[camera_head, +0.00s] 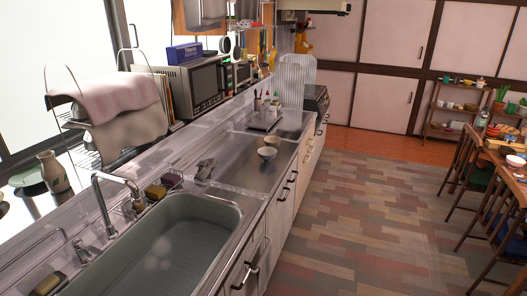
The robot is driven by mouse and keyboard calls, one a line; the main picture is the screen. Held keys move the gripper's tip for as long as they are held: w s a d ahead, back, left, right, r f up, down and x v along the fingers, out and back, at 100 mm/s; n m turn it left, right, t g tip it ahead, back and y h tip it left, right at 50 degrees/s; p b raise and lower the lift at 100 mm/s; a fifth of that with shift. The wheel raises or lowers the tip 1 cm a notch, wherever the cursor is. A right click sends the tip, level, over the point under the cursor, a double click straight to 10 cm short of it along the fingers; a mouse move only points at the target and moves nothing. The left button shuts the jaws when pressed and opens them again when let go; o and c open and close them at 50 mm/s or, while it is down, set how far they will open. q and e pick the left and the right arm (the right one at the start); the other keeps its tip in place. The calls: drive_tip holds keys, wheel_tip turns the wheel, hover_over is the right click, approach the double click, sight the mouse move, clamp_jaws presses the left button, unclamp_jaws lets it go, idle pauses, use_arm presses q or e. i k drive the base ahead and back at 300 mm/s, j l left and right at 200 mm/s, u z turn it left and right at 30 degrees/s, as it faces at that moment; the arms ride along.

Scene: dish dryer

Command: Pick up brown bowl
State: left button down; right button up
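Two small bowls stand close together on the steel counter (238,172), past the sink. The nearer bowl (266,154) looks pale tan. The farther bowl (272,141) is pale too, just behind it and slightly to the right. No bowl on the counter is clearly brown at this size, so I cannot tell which is the brown one. Neither of my grippers is in view.
The sink (165,245) with a tall faucet (103,205) fills the near counter. A grey metal fitting (205,169) stands beyond it. A tray of bottles (265,121) is behind the bowls. The floor (365,215) right of the counter is clear up to the chairs and table.

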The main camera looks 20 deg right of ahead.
sight(274, 141)
drive_tip(key=i+l+z, duration=0.35)
drive_tip(key=l, duration=0.15)
drive_tip(key=i+l+z, duration=0.8)
drive_tip(key=i+z, duration=0.2)
drive_tip(key=i, duration=0.25)
drive_tip(key=i+z, duration=0.35)
drive_tip(key=i+u, duration=0.2)
drive_tip(key=i, duration=0.25)
drive_tip(key=i+l+u, duration=0.25)
drive_tip(key=i, duration=0.15)
drive_tip(key=i+l+u, duration=0.2)
drive_tip(key=i, duration=0.25)
drive_tip(key=i+l+u, duration=0.25)
drive_tip(key=i, duration=0.15)
